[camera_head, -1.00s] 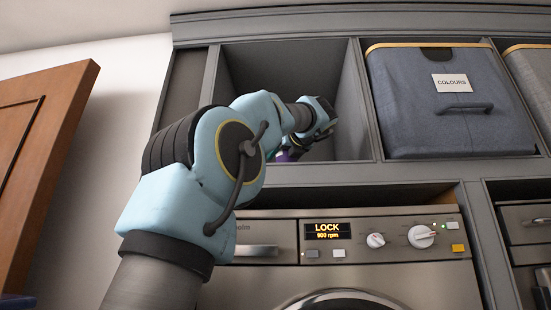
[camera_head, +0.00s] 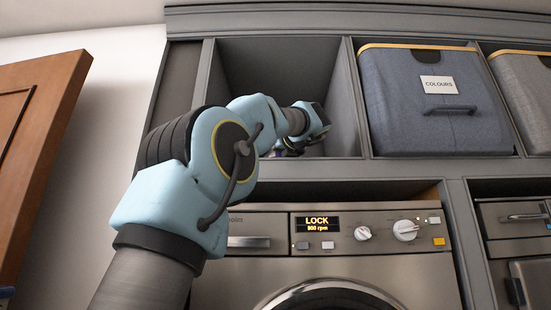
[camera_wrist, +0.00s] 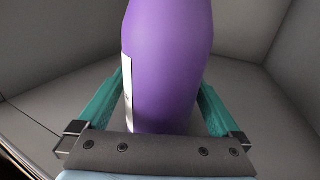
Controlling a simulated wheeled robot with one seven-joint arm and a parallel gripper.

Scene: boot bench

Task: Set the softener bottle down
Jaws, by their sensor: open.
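The softener bottle (camera_wrist: 170,65) is purple with a white label on its left side. In the wrist view it stands inside the grey cubby (camera_head: 272,72), between the two teal fingers of my gripper (camera_wrist: 160,100). The fingers are open, one on each side of the bottle, and a gap shows on the left. In the head view my gripper (camera_head: 300,140) is inside the cubby and mostly hidden by my arm. Only a small purple bit of the bottle shows there. The bottle's top is cut off in the wrist view, and its base is hidden behind the gripper body.
A blue fabric bin labelled COLOURS (camera_head: 400,105) fills the compartment to the right, with a grey bin (camera_head: 525,90) beyond it. A washing machine (camera_head: 340,255) with a lit LOCK display stands below. A brown wooden door (camera_head: 35,150) is at the left. The cubby's upper part is empty.

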